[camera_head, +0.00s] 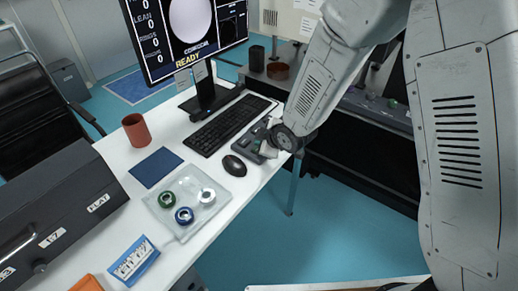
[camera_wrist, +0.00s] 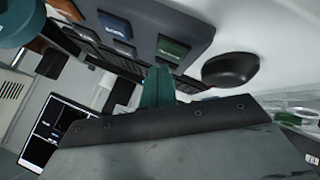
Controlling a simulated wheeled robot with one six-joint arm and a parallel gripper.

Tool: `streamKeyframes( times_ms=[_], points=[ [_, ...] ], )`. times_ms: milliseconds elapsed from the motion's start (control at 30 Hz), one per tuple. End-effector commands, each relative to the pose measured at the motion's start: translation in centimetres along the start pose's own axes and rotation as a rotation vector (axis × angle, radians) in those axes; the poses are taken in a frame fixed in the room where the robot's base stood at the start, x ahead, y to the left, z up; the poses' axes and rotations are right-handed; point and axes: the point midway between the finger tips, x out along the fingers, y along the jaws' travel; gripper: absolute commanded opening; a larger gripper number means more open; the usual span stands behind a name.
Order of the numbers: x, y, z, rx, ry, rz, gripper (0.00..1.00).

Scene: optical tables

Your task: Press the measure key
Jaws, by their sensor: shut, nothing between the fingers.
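The key box (camera_head: 252,139), a small grey unit, sits on the white desk between the keyboard and my wrist. In the wrist view its face carries an orange key (camera_wrist: 68,9), a blue-grey key (camera_wrist: 115,25) and a green key (camera_wrist: 172,48); their labels are too blurred to read. My gripper (camera_wrist: 157,74) is shut and empty, its teal fingertips close to the edge of the box near the green key. I cannot tell whether they touch. In the head view my wrist hides the fingers and part of the box.
A black keyboard (camera_head: 232,123) and mouse (camera_head: 234,166) lie beside the box. The monitor (camera_head: 187,30) reads READY. A clear tray (camera_head: 205,212) with several ringed parts, a blue mat (camera_head: 156,167) and a red-brown cup (camera_head: 137,130) stand on the desk. The desk edge runs beneath my wrist.

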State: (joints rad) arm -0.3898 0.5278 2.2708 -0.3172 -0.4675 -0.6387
Motion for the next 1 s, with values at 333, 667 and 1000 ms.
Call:
streamKeyframes(
  times_ms=[333, 667, 1000],
  points=[
    [0.30, -0.17, 0.20, 0.000, 0.000, 0.000, 0.00],
    [0.64, -0.33, 0.42, 0.000, 0.000, 0.000, 0.00],
    [0.76, -0.43, 0.52, 0.000, 0.000, 0.000, 0.00]
  ],
)
